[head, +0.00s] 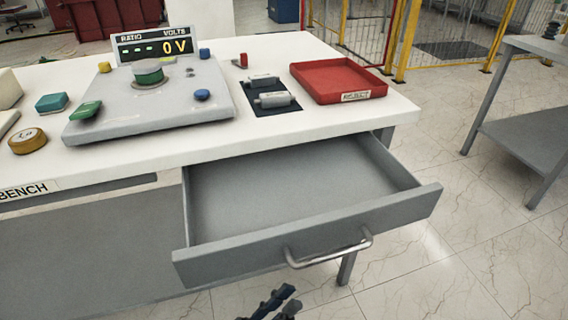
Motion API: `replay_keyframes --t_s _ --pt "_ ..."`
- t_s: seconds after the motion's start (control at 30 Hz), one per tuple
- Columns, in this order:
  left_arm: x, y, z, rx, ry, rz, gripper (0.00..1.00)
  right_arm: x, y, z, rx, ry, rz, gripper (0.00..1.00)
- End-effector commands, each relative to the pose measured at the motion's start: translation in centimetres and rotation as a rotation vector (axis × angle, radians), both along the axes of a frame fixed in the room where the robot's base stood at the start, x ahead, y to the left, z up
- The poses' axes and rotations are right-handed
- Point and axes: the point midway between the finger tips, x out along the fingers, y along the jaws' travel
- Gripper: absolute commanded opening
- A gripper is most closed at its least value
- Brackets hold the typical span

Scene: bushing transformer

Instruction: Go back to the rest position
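My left gripper (276,304) shows only as a small dark shape at the bottom edge, below and in front of the open drawer. It is apart from the drawer handle (328,250), and whether its fingers are open or shut is unclear. No object shows in it. My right gripper is not in view. The grey drawer (300,190) is pulled out from under the white bench (330,135) and its visible inside is empty.
On the bench are a grey test unit (150,105) with a display reading 0 V, a red tray (338,80), and grey cylinders on a dark mat (275,108). A grey side table (530,135) stands at right. Tiled floor (440,270) is clear between.

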Motion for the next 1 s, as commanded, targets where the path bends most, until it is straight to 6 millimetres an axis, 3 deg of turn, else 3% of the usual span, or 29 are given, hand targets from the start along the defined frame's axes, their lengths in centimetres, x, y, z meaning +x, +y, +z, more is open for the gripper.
replay_keyframes --t_s 0.13,0.27,0.43,0.6,0.7,0.8,1.0 --pt "0.6 -0.1 -0.3 0.02 0.019 0.027 0.21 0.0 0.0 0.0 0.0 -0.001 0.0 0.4" --pt "3.5 0.0 -1.9 0.121 0.115 0.151 0.21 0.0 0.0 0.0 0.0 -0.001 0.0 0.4" --pt "8.7 2.0 -7.2 0.372 0.351 0.391 0.21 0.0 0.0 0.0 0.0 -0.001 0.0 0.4" --pt "10.8 6.2 -14.1 0.662 0.63 0.567 0.21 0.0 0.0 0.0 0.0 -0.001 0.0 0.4" --pt "10.0 9.2 -18.3 0.838 0.804 0.624 0.21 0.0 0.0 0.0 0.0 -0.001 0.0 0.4" --pt "7.9 12.2 -21.8 1.005 0.975 0.644 0.21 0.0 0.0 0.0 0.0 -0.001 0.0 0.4" --pt "2.8 16.2 -26.0 1.24 1.223 0.605 0.21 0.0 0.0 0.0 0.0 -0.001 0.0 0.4"
